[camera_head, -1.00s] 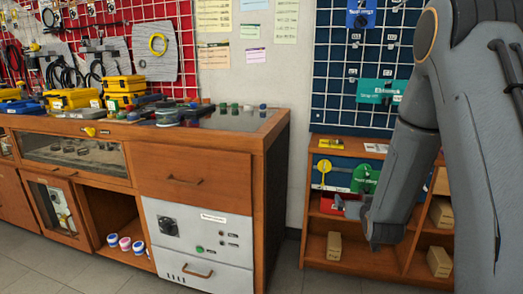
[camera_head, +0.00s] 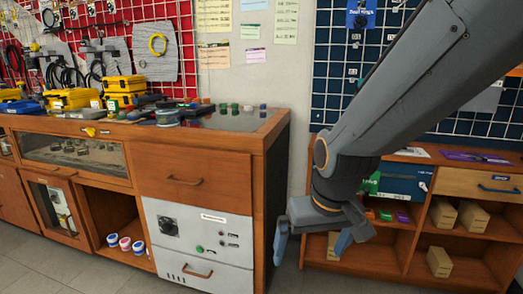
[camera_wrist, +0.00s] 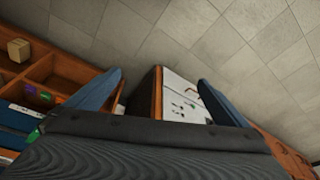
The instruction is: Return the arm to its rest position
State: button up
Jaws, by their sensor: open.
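My gripper (camera_head: 308,243) is in front of the gap between the wooden bench and the right shelf in the head view. Its blue fingers are spread apart and point downward, with nothing between them. My arm comes in from the upper right, slanting down to the left. In the wrist view my gripper (camera_wrist: 160,95) shows two blue fingers wide apart, with the grey panel of the bench seen beyond them. No held object shows in either view.
A wooden bench (camera_head: 262,140) with yellow cases (camera_head: 125,84) on top stands at the left. A wooden shelf (camera_head: 400,262) with cardboard boxes (camera_head: 440,262) stands at the right, partly behind my arm. The grey floor (camera_head: 60,275) in front is clear.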

jog(key=s+r+n+g+p, duration=0.1)
jog(key=s+r+g, duration=0.2)
jog(key=s, duration=0.9)
jog(key=d+r+m+h+p, duration=0.1)
jog(key=d+r+m+p, duration=0.2)
jog(key=d+r+p, duration=0.6)
jog(key=shift+r+p, duration=1)
jog(key=shift+p, duration=4.15)
jog(key=shift+w, duration=0.1)
